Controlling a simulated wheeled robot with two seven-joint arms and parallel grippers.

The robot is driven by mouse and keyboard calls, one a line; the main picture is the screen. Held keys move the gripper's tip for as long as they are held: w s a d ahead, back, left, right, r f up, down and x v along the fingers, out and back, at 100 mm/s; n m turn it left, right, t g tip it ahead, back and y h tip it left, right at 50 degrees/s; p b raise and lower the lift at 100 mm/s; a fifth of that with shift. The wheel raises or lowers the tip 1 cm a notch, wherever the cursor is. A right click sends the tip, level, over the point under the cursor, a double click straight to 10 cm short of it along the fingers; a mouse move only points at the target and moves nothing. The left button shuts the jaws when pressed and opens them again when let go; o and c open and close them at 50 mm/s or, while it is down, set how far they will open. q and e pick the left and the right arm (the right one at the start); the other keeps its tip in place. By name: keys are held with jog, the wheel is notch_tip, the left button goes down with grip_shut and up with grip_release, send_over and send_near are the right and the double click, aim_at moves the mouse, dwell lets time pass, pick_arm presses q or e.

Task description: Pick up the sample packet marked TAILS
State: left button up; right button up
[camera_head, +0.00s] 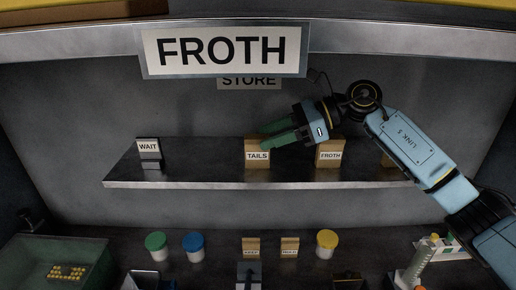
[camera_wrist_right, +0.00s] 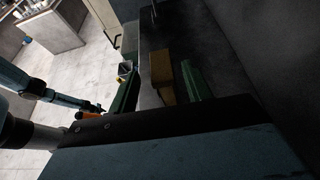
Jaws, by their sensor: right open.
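The TAILS packet (camera_head: 257,157) is a tan upright block with a white label, standing on the metal shelf (camera_head: 200,178) in the head view. My right gripper (camera_head: 267,136) reaches in from the right with its green fingers at the packet's top. In the right wrist view the open fingers lie on either side of a tan packet (camera_wrist_right: 160,70), with a gap visible on the left side.
A FROTH packet (camera_head: 330,155) stands just right of TAILS, and another tan packet (camera_head: 388,160) is partly behind my arm. A WAIT block (camera_head: 149,149) stands at the left. A large FROTH sign (camera_head: 222,50) hangs above. Capped jars (camera_head: 194,246) stand below.

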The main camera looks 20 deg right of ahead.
aim_at(262, 137)
jog(key=x, duration=0.3)
jog(key=shift+w+r+p, duration=0.1)
jog(key=shift+w+p, duration=0.05)
jog(key=shift+p, duration=0.2)
jog(key=shift+w+a+f, duration=0.15)
jog(key=shift+a+f, duration=0.05)
jog(key=shift+a, duration=0.1)
jog(key=shift+d, duration=0.1)
jog(key=shift+c, duration=1.3)
pick_arm(q)
jog(key=shift+w+r, duration=0.4)
jog(key=shift+r, duration=0.15)
pick_arm(e)
grip_shut()
